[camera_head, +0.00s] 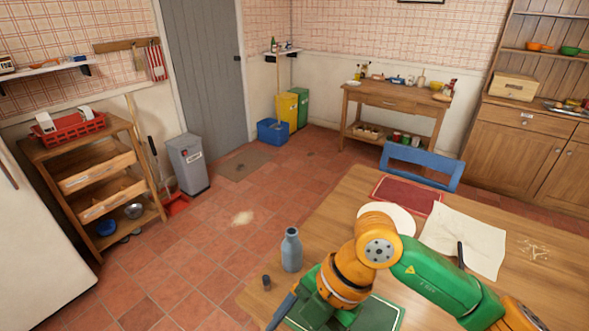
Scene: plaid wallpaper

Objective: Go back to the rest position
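My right arm (430,281), green and orange, reaches in from the lower right and bends down over the wooden table (262,296). Its wrist is at the bottom of the view, above a green mat (384,316). A blue-grey part of my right gripper (281,311) shows at the wrist's left; its fingertips are not clear, so I cannot tell if it is open or holds anything. My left arm and gripper are not in view.
A grey-blue bottle (291,250) and a small dark object (266,282) stand left of my wrist. A white plate (387,219), a red mat (408,196) and a cream cloth (465,238) lie beyond my arm. A blue chair (421,157) stands behind the table.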

